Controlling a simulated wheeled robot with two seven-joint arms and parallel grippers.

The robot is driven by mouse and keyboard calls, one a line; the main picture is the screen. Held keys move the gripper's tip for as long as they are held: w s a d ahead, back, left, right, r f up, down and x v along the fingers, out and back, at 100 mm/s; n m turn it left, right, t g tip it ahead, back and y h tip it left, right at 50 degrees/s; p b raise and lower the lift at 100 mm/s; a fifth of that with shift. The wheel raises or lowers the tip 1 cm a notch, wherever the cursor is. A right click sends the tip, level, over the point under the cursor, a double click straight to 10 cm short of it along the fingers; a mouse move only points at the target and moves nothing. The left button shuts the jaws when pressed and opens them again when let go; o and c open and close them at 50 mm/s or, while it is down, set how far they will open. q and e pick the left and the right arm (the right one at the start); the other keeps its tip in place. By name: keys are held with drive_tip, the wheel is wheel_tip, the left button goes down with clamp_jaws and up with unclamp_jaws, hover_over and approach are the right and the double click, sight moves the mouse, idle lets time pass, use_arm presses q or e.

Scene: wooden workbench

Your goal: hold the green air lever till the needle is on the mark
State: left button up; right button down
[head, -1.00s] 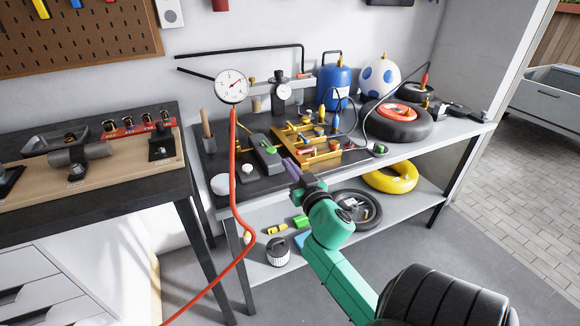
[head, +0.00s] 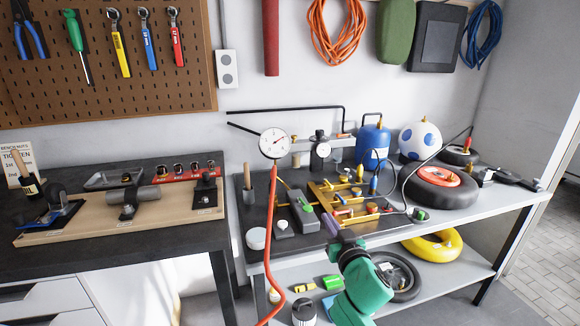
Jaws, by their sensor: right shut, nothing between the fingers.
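The round white pressure gauge (head: 274,142) stands on top of the red hose at the bench's left. Its needle points to the upper right; whether it sits on a mark is too small to tell. A grey block (head: 304,212) with a small green part (head: 307,207), perhaps the air lever, lies right of the hose. My right gripper (head: 333,228), with purplish fingers, is shut and empty. It is at the front edge of the gold manifold (head: 345,205), just right of the grey block; contact is unclear. My left gripper is out of view.
A blue tank (head: 373,145), a blue-spotted white ball (head: 419,142) and a black tyre (head: 440,188) stand behind and right. A red hose (head: 268,240) hangs over the front edge. A second bench (head: 110,250) with a wooden tool board is at left.

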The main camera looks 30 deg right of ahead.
use_arm(q)
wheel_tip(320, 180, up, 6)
drive_tip(key=p, duration=0.3)
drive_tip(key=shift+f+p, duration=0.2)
drive_tip(key=shift+p, duration=0.2)
use_arm(e)
drive_tip(key=r, duration=0.1)
drive_tip(key=w+r+g+y, duration=0.1)
drive_tip(key=r+g, duration=0.1)
drive_tip(key=shift+w+a+r+n+y, duration=0.35)
drive_tip(key=shift+r+n+y, duration=0.05)
drive_tip(key=p, duration=0.1)
approach(304, 205)
drive_tip(key=w+r, duration=0.1)
drive_tip(key=w+d+r, duration=0.1)
drive_tip(key=r, duration=0.1)
drive_tip(key=w+r, duration=0.1)
drive_tip(key=shift+w+d+r, duration=0.25)
drive_tip(key=shift+w+r, duration=0.1)
drive_tip(key=shift+r, duration=0.05)
drive_tip(key=f, duration=0.1)
drive_tip(key=w+f, duration=0.1)
drive_tip(key=f, duration=0.1)
drive_tip(key=shift+d+f, duration=0.15)
drive_tip(key=shift+f, duration=0.2)
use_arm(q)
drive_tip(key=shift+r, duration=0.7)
use_arm(e)
drive_tip(key=shift+s+f, duration=0.15)
drive_tip(key=shift+f, duration=0.2)
